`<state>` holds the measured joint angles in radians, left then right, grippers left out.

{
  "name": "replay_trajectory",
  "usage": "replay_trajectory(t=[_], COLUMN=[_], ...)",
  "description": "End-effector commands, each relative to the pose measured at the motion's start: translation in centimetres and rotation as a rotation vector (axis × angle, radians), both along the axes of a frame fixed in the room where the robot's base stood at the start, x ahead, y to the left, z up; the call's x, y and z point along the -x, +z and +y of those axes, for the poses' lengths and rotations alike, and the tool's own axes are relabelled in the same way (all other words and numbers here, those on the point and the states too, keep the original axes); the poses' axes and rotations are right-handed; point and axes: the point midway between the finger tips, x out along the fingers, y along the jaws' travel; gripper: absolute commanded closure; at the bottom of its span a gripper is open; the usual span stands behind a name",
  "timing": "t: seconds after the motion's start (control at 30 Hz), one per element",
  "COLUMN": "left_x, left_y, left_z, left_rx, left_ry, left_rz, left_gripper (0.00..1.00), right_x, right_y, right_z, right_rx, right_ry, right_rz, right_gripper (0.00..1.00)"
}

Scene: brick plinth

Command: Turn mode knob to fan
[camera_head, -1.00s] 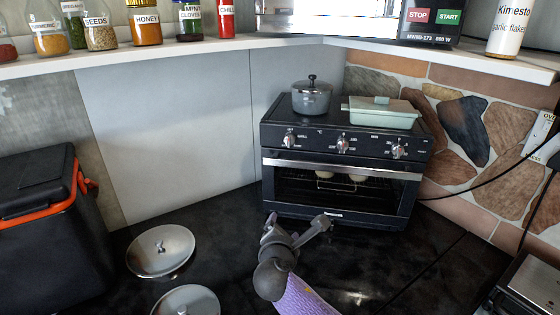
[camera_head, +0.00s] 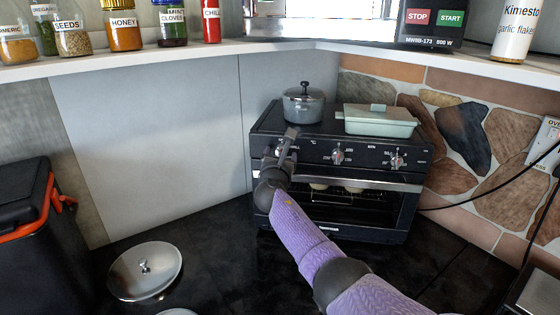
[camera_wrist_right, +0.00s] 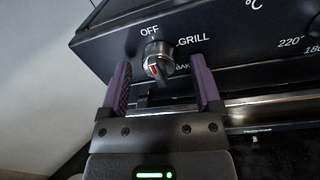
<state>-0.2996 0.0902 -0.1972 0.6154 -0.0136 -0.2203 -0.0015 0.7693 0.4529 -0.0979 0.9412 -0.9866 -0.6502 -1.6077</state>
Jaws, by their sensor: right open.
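The toaster oven (camera_head: 330,205) stands in the corner with a row of knobs on its black front panel. The left knob (camera_wrist_right: 158,58) shows close up in the right wrist view, with OFF above it, GRILL to its right and a partly hidden "BAK" label below that. It has a red and white mark; which label this points at I cannot tell. No fan label is readable. My right gripper (camera_head: 285,146) is open at this knob and largely hides it in the head view. In the wrist view its purple-padded fingers (camera_wrist_right: 160,75) stand apart on either side of the knob.
The middle knob (camera_head: 338,156) and right knob (camera_head: 397,161) are beside it. A grey pot (camera_head: 303,105) and a green lidded dish (camera_head: 380,122) sit on the oven. A white shelf (camera_head: 200,60) hangs above. A metal lid (camera_head: 146,270) lies on the dark counter.

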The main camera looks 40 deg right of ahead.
Motion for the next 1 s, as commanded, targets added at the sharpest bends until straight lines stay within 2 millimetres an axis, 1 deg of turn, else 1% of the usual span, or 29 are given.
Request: replay_trajectory(t=[0.2, 0.23, 0.6, 0.87, 1.0], left_x=[0.00, 0.00, -0.01, -0.01, 0.02], left_y=[0.03, 0.03, 0.03, -0.11, -0.50], left_z=[0.02, 0.02, 0.03, 0.02, 0.02], left_rx=[0.000, 0.000, 0.000, 0.000, 0.000], left_ry=[0.000, 0.000, 0.000, 0.000, -0.001], left_rz=[0.000, 0.000, 0.000, 0.000, 0.000], left_gripper=[0.41, 0.41, 0.41, 0.41, 0.41], right_x=[-0.02, -0.02, -0.01, -0.01, -0.01], right_y=[0.07, 0.07, 0.05, -0.01, -0.10], right_z=[-0.05, -0.04, -0.02, -0.02, -0.01], right_rx=[0.000, 0.000, 0.000, -0.010, -0.040], right_ry=[0.000, 0.000, 0.000, 0.000, -0.001], right_rz=[0.000, 0.000, 0.000, -0.012, -0.050], right_gripper=[0.18, 0.22, 1.00, 1.00, 1.00])
